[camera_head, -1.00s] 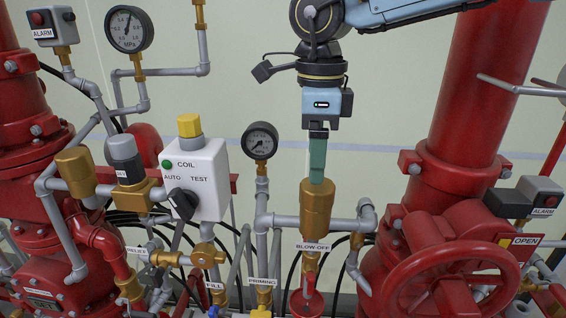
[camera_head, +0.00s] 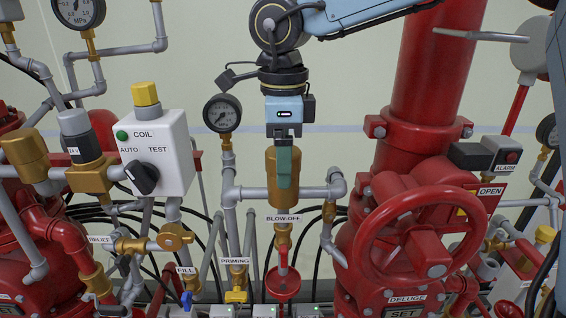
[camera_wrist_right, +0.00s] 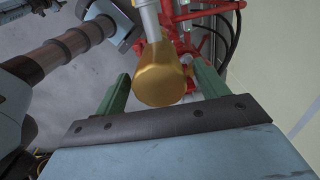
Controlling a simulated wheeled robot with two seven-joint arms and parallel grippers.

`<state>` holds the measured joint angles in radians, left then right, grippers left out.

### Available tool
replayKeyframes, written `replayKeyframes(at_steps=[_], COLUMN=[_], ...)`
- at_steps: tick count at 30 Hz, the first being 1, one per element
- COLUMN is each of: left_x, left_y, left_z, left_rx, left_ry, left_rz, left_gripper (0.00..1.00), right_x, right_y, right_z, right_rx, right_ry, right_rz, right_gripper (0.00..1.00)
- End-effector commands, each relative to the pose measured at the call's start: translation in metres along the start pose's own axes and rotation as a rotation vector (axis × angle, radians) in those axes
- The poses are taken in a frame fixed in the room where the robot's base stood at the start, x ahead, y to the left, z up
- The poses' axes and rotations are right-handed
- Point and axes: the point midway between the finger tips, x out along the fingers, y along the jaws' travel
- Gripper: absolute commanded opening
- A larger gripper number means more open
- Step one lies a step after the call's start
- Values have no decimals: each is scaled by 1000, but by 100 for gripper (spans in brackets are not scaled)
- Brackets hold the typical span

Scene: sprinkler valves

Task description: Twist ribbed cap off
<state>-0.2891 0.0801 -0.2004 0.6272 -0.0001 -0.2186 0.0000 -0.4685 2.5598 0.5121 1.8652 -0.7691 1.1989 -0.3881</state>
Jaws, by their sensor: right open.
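My right gripper (camera_head: 286,182) points down over the brass cylinder (camera_head: 270,165) above the BLOW-OFF label. In the head view a green finger overlaps the cylinder's front right. In the right wrist view the rounded brass end (camera_wrist_right: 162,78) shows between the two spread green fingers, with a gap at least on the left; contact on the right is unclear. The gripper is open and holds nothing. Ribs on this brass part cannot be made out. Other cap-like parts are a grey cap (camera_head: 73,122) on a brass body and a yellow cap (camera_head: 145,94) on the COIL box. My left gripper is not in view.
A gauge (camera_head: 222,113) and grey pipes stand close left of the brass cylinder. A large red handwheel (camera_head: 418,228) and a thick red pipe (camera_head: 430,75) are to the right. The COIL box (camera_head: 165,155) is further left.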

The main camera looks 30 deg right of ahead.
Motion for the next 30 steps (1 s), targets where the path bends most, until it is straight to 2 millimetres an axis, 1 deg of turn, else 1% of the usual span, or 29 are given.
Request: replayKeyframes(at_steps=[3, 4, 8, 12, 14, 15, 17, 24, 27, 30], left_x=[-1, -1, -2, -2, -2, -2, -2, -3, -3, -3], left_y=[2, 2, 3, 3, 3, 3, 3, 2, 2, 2], left_z=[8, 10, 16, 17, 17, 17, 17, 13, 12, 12], left_rx=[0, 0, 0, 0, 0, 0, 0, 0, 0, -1], left_ry=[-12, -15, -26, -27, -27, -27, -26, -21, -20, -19], left_rz=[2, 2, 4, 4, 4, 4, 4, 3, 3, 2], left_gripper=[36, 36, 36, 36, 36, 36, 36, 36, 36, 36], right_x=[-1, -1, -1, -1, -1, -1, -1, -1, -1, -1], right_y=[0, 0, 0, 0, 0, 0, 0, 0, 0, 0], right_z=[0, 0, 0, 0, 0, 0, 0, 0, 0, 0], right_rx=[0, 0, 0, 0, 0, 0, -14, -246, -284, -284], right_ry=[0, 0, 0, 0, 0, 0, -1, -2, -1, -1], right_rz=[0, 0, 0, 0, 0, -1, 0, 1, -1, -1], right_gripper=[73, 71, 54, 36, 28, 27, 26, 26, 26, 26])
